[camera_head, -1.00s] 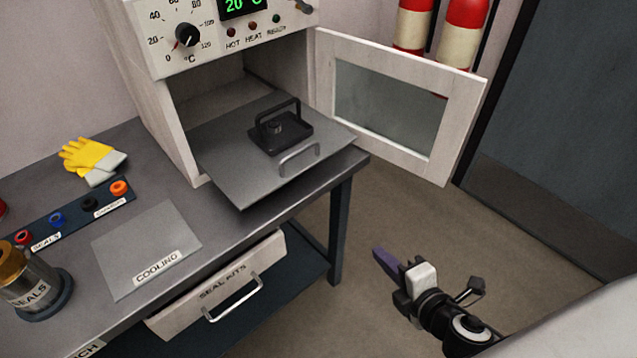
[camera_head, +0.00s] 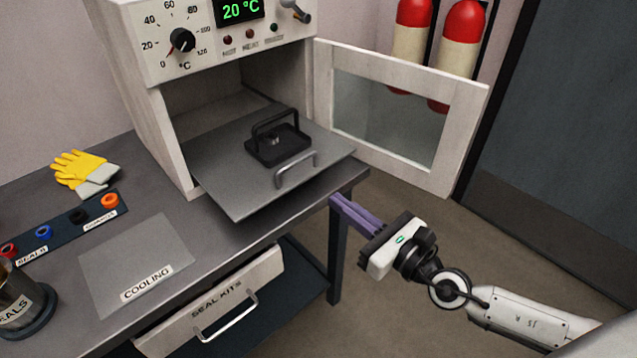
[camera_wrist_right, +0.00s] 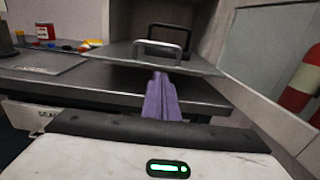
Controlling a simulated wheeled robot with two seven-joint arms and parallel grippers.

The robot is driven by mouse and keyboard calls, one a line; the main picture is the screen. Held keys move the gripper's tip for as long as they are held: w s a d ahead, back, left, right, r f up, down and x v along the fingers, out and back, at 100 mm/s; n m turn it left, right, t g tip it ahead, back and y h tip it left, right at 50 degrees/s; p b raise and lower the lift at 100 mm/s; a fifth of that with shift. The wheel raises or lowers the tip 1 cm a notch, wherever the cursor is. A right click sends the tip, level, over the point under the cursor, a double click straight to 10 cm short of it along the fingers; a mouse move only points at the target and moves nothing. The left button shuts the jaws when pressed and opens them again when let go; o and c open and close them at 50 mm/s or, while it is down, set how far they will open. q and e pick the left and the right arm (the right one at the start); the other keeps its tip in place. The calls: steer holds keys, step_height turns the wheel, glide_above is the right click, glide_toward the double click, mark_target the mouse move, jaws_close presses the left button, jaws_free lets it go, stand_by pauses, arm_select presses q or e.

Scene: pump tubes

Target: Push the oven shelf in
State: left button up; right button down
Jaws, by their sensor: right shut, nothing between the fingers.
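The oven (camera_head: 148,95) stands on the bench with its door (camera_head: 455,135) swung open to the right. The grey oven shelf (camera_head: 225,180) sticks out of the opening over the bench's front edge. A black tray with a handle (camera_head: 279,143) sits on it, and a metal handle (camera_head: 297,170) is at its front edge. My right gripper (camera_head: 337,203) is shut and empty, its purple fingers in front of the shelf and apart from it in the head view. In the right wrist view the fingers (camera_wrist_right: 161,95) point at the shelf handle (camera_wrist_right: 158,47). My left gripper is not in view.
The bench carries a cooling plate (camera_head: 120,265), yellow gloves (camera_head: 82,172) and a rack of coloured seals (camera_head: 65,232). The seal kits drawer (camera_head: 215,305) is partly open below. The floor right of the bench is clear.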

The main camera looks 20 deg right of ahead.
mark_target(307, 179)
steer(key=x, duration=0.7)
steer(key=shift+w+p, duration=0.1)
steer(key=shift+p, duration=0.3)
